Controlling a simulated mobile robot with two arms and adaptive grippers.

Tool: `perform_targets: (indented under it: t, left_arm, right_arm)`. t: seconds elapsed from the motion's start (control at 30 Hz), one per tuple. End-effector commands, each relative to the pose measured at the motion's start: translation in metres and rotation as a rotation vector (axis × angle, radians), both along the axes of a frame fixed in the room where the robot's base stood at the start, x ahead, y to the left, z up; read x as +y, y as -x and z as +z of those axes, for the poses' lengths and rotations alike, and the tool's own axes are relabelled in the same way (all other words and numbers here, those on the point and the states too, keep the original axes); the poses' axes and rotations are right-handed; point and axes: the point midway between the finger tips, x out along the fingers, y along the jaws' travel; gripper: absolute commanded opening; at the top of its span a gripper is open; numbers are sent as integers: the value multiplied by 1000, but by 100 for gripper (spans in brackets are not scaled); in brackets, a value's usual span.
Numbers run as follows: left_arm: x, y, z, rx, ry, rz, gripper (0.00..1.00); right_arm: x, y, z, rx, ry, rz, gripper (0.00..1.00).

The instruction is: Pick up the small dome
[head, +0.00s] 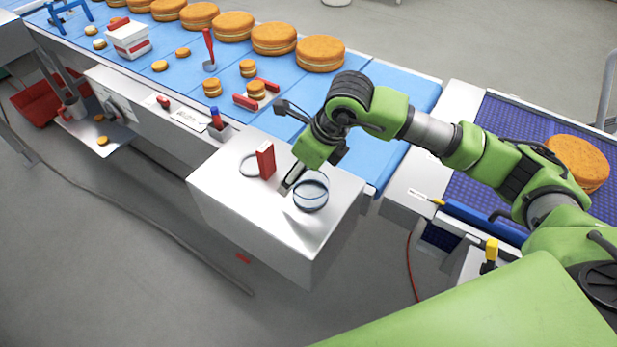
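A small clear dome (311,195) with a dark rim sits on the metal top of a box-shaped stand (240,208), toward its right side. My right gripper (299,180) points down close against the dome's upper left side, one dark finger showing left of the dome. The other finger is mostly hidden by the wrist and dome, so I cannot tell whether the gripper touches the dome or is open or shut. My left gripper is not in view.
A red block (265,160) and a thin ring (249,166) are on the stand, left of the gripper. A blue conveyor (180,74) behind carries several filled rounds. Another round (577,163) lies on a purple belt (505,128) at right.

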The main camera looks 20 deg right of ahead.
Motion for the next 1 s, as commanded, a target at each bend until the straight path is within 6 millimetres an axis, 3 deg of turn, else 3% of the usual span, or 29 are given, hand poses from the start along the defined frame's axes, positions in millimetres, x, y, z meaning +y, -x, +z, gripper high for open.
perform_targets:
  t: [0.23,0.37,0.4,0.8,1.0]
  left_arm:
    - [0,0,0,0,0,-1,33]
    - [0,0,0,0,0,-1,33]
    - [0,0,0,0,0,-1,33]
    - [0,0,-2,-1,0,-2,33]
    - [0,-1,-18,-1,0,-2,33]
  right_arm:
    - [0,-1,-2,-1,1,0,67]
    - [0,-1,-2,-1,1,0,33]
    - [0,-1,-2,-1,1,0,31]
    - [0,-1,0,-2,-1,0,31]
    - [0,-2,16,-8,0,1,31]
